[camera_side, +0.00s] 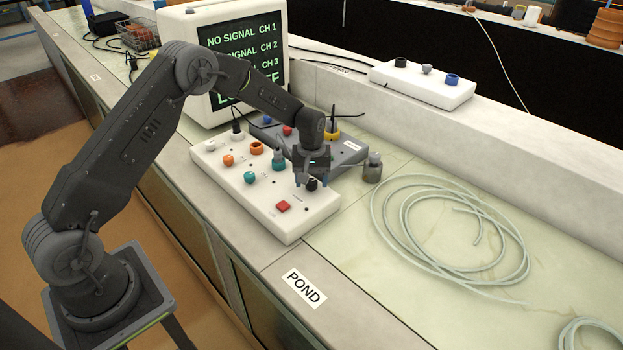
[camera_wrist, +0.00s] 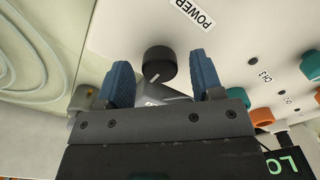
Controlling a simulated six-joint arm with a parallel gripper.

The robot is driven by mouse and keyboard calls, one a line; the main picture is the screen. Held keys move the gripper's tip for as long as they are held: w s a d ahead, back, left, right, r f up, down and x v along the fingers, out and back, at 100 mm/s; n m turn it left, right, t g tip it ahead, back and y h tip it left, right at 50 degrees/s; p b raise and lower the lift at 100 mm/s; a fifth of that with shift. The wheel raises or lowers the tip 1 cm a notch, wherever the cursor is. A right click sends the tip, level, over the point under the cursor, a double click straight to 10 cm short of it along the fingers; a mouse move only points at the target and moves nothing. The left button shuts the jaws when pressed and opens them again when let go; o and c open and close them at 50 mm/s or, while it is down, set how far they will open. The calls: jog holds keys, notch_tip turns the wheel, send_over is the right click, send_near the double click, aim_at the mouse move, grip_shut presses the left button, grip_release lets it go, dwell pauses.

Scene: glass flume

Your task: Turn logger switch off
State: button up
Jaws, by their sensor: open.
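A white panel box (camera_side: 243,190) with coloured knobs sits on the bench. A black rotary knob (camera_side: 312,185) is near its right end; in the wrist view this knob (camera_wrist: 159,64) has a pale pointer line, with a POWER label (camera_wrist: 192,14) nearby. I take it for the logger switch. My gripper (camera_side: 312,180) points down over the knob. In the wrist view my gripper (camera_wrist: 163,72) is open, with its blue fingers on either side of the knob. Gaps show between fingers and knob. Lettering beside the knob is partly hidden.
A red button (camera_side: 283,206) is close by on the box. A grey box (camera_side: 345,150) with a yellow ring and a small metal bottle (camera_side: 373,168) stand behind. A monitor (camera_side: 240,50) shows NO SIGNAL lines, its lowest line partly hidden. Coiled tubing (camera_side: 450,235) lies to the right.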

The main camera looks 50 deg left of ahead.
aim_at(311, 181)
notch_tip(311, 181, up, 14)
dwell(0.6)
jog(key=shift+f, duration=0.1)
